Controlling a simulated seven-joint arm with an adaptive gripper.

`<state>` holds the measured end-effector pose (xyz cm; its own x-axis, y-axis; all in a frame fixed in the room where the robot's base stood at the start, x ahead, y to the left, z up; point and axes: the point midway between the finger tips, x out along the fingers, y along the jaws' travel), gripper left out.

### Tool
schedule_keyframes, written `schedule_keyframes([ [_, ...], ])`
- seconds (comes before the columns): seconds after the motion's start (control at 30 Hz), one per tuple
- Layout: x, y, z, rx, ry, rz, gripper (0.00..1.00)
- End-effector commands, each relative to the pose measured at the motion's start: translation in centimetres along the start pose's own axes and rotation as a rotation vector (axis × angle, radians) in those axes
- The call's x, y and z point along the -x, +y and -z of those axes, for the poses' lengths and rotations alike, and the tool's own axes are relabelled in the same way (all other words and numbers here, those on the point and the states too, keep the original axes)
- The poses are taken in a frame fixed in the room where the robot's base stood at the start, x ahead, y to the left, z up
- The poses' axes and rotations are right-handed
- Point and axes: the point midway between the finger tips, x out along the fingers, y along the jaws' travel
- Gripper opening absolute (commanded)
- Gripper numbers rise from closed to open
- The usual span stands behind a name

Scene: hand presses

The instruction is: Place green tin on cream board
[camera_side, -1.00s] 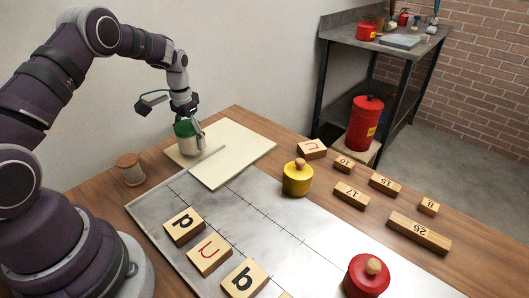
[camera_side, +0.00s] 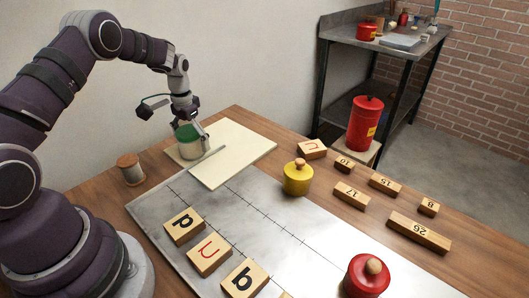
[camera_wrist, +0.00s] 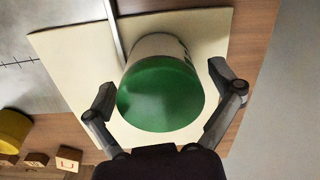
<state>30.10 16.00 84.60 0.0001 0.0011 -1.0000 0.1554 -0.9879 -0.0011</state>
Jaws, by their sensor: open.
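The green tin (camera_side: 190,146), with a green lid and pale sides, stands upright on the cream board (camera_side: 240,150) near its left corner. In the wrist view the green tin (camera_wrist: 160,92) fills the middle, with the cream board (camera_wrist: 75,65) beneath and around it. My gripper (camera_side: 190,130) is just above and around the top of the tin. In the wrist view my gripper (camera_wrist: 165,98) is open, with one finger on each side of the lid and a gap visible on both sides.
A metal strip (camera_side: 205,158) lies on the board beside the tin. A wooden spool (camera_side: 130,169) stands to the left. A metal sheet (camera_side: 265,225) with lettered blocks, a yellow tin (camera_side: 297,178) and a red tin (camera_side: 367,276) are nearer the front and right.

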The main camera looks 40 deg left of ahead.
Motion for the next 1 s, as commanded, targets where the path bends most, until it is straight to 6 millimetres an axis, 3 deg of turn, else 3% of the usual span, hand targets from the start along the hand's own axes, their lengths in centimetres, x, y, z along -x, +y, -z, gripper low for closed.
schedule_keyframes([
  [0.4, 9.5, 0.0, 0.1, -0.001, 0.005, 0.002, 0.91],
  [0.63, 12.4, 0.5, -0.1, -0.004, 0.013, 0.004, 0.91],
  [0.73, 14.8, 2.4, -0.7, -0.024, 0.063, 0.016, 0.91],
  [0.83, 17.8, 5.5, -2.6, -0.05, 0.142, 0.026, 0.91],
  [1.0, 20.8, 10.4, -8.2, -0.1, 0.301, 0.02, 0.91],
])
